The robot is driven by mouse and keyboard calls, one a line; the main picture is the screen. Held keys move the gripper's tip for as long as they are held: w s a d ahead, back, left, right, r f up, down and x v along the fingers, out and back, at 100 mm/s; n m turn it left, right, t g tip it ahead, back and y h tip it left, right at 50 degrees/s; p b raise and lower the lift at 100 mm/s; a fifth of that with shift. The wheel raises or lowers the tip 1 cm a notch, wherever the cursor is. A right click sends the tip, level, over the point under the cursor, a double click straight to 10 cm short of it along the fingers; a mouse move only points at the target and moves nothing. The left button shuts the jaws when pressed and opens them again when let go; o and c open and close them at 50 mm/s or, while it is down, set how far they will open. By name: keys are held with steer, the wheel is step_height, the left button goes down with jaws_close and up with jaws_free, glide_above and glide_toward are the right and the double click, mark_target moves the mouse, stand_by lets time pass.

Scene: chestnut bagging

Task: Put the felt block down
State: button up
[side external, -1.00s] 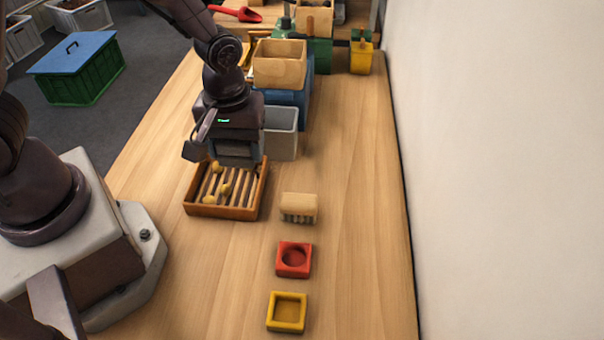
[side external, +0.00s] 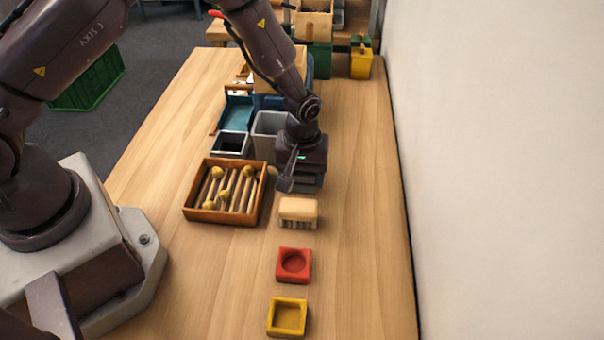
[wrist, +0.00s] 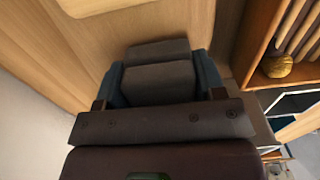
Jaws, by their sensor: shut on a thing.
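My gripper (side external: 301,181) is over the table to the right of the wooden slatted tray (side external: 223,219), just behind the cream brush-like block in the side view. In the wrist view, its blue jaws (wrist: 161,78) are shut on a dark grey block (wrist: 158,75), which I take for the felt block. The felt block is mostly hidden by the gripper in the side view. Whether its underside touches the table is unclear.
The cream block with bristles (side external: 298,209), a red dish (side external: 305,276) and a yellow dish (side external: 273,326) line up toward the front. A grey bin (side external: 264,142) stands behind the gripper. Yellowish balls (wrist: 277,66) lie in the tray. The table's right side is clear.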

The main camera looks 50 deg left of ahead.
steer(key=shift+f, duration=0.2)
steer(key=o, duration=1.1)
steer(key=shift+f, duration=0.1)
steer(key=shift+c, duration=0.2)
step_height(320, 180, up, 13)
steer(key=shift+f, duration=0.2)
steer(key=s+a+r+m+t, duration=0.1)
steer(key=s+a+r+m, duration=0.15)
steer(key=r, duration=0.75)
steer(key=s+a+r+m+t, duration=0.2)
steer(key=s+r, duration=0.4)
steer(key=s, duration=0.3)
steer(key=s+a+r+m+t, duration=0.2)
steer(key=s+r+m, duration=0.2)
steer(key=s, duration=0.5)
steer(key=shift+a+r+t, duration=0.3)
steer(key=shift+r, duration=0.6)
steer(key=shift+s+m, duration=0.1)
steer(key=shift+m, duration=0.15)
